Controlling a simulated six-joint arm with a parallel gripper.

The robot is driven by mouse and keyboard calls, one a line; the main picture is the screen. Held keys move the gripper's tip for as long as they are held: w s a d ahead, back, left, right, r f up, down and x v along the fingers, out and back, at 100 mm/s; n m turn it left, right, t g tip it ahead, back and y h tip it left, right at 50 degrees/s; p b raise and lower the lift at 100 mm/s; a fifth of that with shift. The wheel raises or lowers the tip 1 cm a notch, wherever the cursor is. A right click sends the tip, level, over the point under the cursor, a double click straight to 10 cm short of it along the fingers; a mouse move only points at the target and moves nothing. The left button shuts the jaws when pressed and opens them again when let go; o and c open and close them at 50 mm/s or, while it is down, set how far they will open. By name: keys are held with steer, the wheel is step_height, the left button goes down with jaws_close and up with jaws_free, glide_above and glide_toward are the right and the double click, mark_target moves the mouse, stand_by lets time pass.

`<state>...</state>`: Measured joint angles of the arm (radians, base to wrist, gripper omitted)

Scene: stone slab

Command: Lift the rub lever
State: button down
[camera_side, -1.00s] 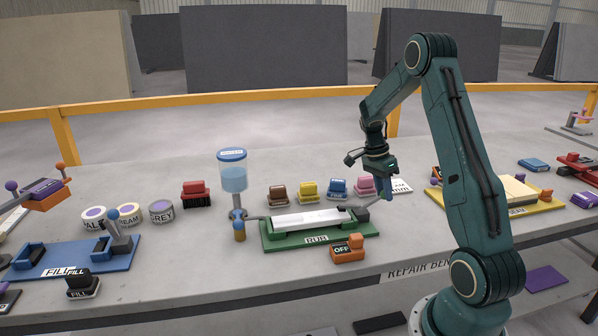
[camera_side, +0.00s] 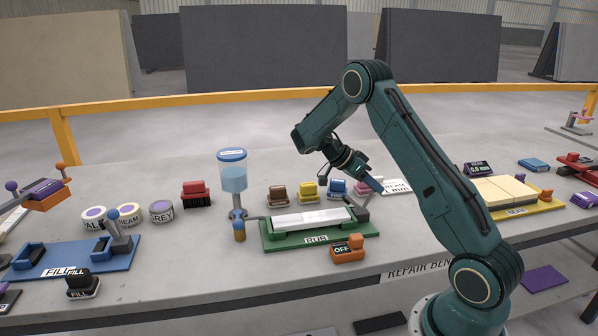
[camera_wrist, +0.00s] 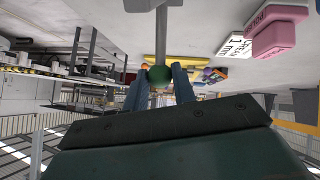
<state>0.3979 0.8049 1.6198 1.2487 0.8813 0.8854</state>
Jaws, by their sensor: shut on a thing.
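The green rub station (camera_side: 275,243), labelled RUB, holds a pale slab (camera_side: 310,218) on its top. Its grey lever (camera_side: 365,201) stands tilted up at the right end of the station. In the wrist view the lever's grey rod (camera_wrist: 161,40) ends in a green ball knob (camera_wrist: 157,76). My gripper (camera_side: 375,186) is at the top of the lever; its blue fingers (camera_wrist: 159,82) are shut on the green knob, one on each side. In the side view the fingers hide the knob.
An orange OFF switch box (camera_side: 347,252) sits in front of the station. A dispenser with blue liquid (camera_side: 234,179) stands at its left. Brown (camera_side: 277,196), yellow (camera_side: 308,190), blue (camera_side: 337,188) and pink (camera_wrist: 280,33) blocks sit behind. A white label card (camera_side: 396,187) lies behind the gripper.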

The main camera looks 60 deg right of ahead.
steer(key=shift+w+a+r+g+h, duration=0.1)
steer(key=shift+w+a+g+h, duration=0.25)
steer(key=shift+g+h, duration=0.15)
stand_by(0.3)
steer(key=c, duration=1.1)
jaws_free()
steer(key=shift+c, duration=0.2)
steer(key=shift+s+d+y, duration=0.15)
steer(key=shift+y, duration=0.15)
